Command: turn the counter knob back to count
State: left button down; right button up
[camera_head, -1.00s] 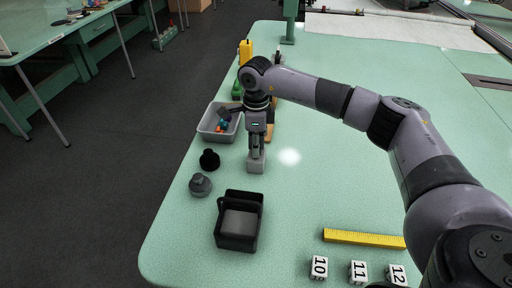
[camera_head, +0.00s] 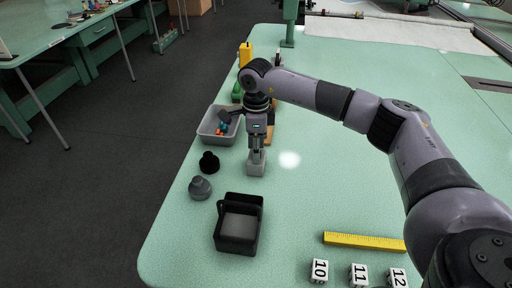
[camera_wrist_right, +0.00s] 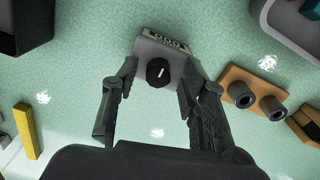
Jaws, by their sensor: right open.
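The counter is a small grey box (camera_head: 256,168) on the green table, below my right gripper (camera_head: 256,152). In the right wrist view, the counter (camera_wrist_right: 147,48) has a row of small digits on its far edge, too small to read. Its round black knob (camera_wrist_right: 158,72) has a short white mark tilted slightly right of upright. My right gripper (camera_wrist_right: 158,78) is open there, with one finger on each side of the knob. I see nothing between the fingers and the knob, and cannot tell if they touch the box. My left gripper is not in view.
A grey bin (camera_head: 207,128) with small coloured pieces stands behind left. A black knobbed piece (camera_head: 209,162), a grey one (camera_head: 200,188) and a black tray (camera_head: 225,246) lie nearby. A wooden block (camera_wrist_right: 238,82) with two cylinders is right of the gripper. A yellow ruler (camera_head: 364,241) lies in front.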

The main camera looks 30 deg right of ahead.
notch_tip(320, 180, up, 12)
dwell(0.7)
jog(key=shift+w, duration=0.1)
